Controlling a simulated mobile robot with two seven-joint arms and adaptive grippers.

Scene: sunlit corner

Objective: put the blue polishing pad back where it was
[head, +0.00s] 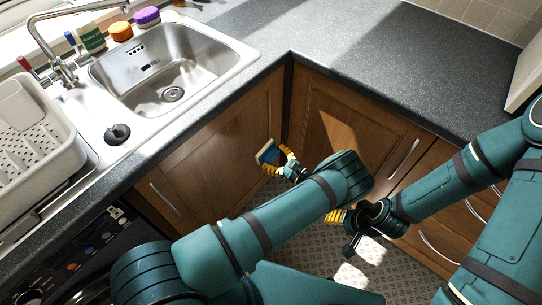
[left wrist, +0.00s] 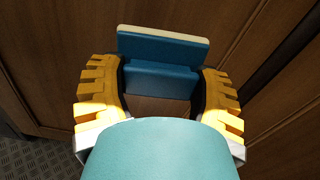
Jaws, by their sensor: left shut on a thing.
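The blue polishing pad (head: 268,151) has a pale cream layer along one edge. It is in my left gripper (head: 270,160), held in front of the wooden cabinet doors, below counter height. In the left wrist view the pad (left wrist: 160,79) sits between the two yellow fingers of the gripper (left wrist: 159,85), with its cream edge away from the wrist.
A steel sink (head: 165,75) is set in the grey counter (head: 400,55). A white dish rack (head: 35,140) is at left. The right counter has much free room.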

